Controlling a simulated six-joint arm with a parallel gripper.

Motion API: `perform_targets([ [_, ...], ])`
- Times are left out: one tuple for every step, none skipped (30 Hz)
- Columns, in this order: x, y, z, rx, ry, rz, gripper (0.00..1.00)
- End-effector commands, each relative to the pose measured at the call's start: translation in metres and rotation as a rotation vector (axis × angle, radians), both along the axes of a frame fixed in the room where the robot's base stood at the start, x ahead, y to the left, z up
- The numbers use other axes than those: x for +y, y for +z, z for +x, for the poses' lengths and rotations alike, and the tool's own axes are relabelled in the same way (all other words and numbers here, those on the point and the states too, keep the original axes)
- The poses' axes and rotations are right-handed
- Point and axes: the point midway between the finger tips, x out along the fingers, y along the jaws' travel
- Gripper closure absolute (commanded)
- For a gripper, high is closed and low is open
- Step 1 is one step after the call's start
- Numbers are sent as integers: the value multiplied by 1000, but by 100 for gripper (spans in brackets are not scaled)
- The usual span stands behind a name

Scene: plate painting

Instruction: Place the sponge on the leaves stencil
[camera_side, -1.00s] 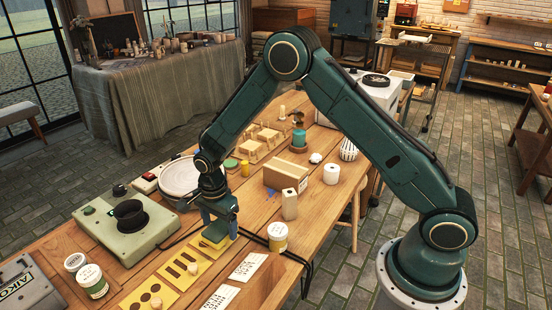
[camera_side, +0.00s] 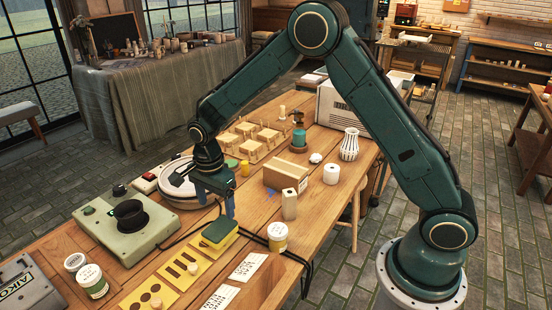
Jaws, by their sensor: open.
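The sponge (camera_side: 219,231), green on top and yellow below, lies at the far end of a row of yellow stencils. It rests on or over the farthest stencil (camera_side: 206,249), whose pattern is mostly covered. The middle stencil (camera_side: 196,275) has dark bars, and the nearest stencil (camera_side: 137,297) has dark round spots. I cannot tell from the visible part whether the covered one is the leaves stencil. My gripper (camera_side: 229,212) is open and empty, pointing down just above and behind the sponge, apart from it.
A labelled jar (camera_side: 278,237) stands close to the right of the sponge, and a cream bottle (camera_side: 289,204) behind it. White printed cards (camera_side: 248,266) lie right of the stencils. A round plate (camera_side: 178,180) sits behind.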

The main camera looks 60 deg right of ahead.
Motion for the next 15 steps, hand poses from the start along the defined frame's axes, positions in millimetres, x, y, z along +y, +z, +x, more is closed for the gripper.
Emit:
perform_targets([
  [0, 9, 1, -4, 0, 1, 25],
  [0, 14, 1, -4, 0, 1, 25],
  [0, 19, 1, -4, 0, 1, 25],
  [0, 23, 1, -4, 0, 1, 25],
  [0, 27, 1, -3, 0, 1, 25],
  [0, 32, 1, -3, 0, 1, 25],
  [0, 35, 1, -3, 0, 1, 25],
  [0, 37, 0, -2, 0, 0, 25],
  [0, 40, 0, -1, 0, 0, 25],
  [0, 42, 0, -1, 0, 0, 25],
  [0, 44, 0, -1, 0, 0, 25],
  [0, 45, 0, -1, 0, 0, 25],
  [0, 46, 0, -1, 0, 0, 25],
  [0, 47, 0, -1, 0, 0, 25],
  [0, 47, 0, 0, 0, 0, 25],
])
